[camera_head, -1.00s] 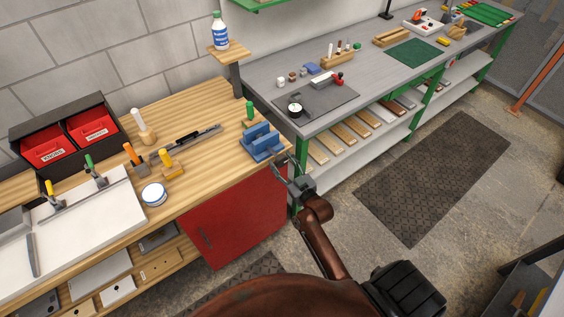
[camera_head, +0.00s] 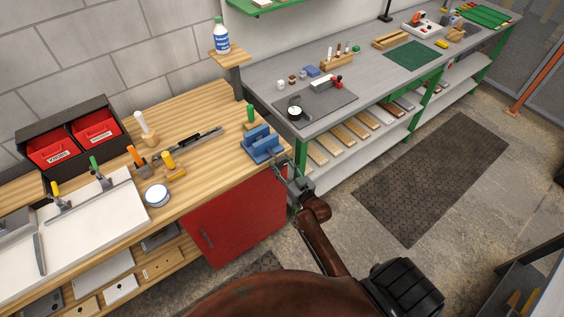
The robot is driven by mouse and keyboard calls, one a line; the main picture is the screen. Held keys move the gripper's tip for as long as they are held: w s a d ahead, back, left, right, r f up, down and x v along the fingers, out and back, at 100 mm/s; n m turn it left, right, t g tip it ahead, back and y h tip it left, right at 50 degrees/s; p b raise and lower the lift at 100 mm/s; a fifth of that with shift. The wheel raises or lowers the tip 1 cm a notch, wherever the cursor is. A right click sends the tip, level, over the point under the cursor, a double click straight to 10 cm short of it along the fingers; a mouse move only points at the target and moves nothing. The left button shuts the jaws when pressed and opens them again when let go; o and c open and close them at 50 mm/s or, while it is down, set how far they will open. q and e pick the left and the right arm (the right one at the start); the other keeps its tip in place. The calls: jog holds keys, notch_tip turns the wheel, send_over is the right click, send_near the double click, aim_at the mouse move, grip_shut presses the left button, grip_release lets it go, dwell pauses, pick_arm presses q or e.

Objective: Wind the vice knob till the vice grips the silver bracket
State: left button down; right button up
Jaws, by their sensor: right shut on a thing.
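The blue vice (camera_head: 262,144) stands at the right end of the wooden bench, near its front corner. My right gripper (camera_head: 280,163) is at the front side of the vice, where the knob would be. It is shut, and the knob itself is hidden by the fingers or too small to make out. I cannot clearly pick out the silver bracket at the vice, nor tell whether the jaws touch it. My left gripper is not in view.
The wooden bench (camera_head: 215,112) holds a green-handled tool (camera_head: 250,114) behind the vice, a white round tin (camera_head: 157,195) and a white board (camera_head: 100,225) with clamps. A grey bench (camera_head: 262,78) adjoins at the right. A red cabinet (camera_head: 235,220) is below.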

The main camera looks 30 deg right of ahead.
jog(key=shift+d+r+m+p, duration=0.15)
jog(key=shift+r+m+p, duration=0.1)
jog(key=shift+m+p, duration=0.75)
jog(key=shift+f+m+p, duration=0.1)
jog(key=shift+m+p, duration=0.6)
jog(key=shift+m, duration=0.3)
jog(key=o, duration=1.2)
jog(key=shift+f, duration=0.1)
jog(key=shift+c, duration=0.2)
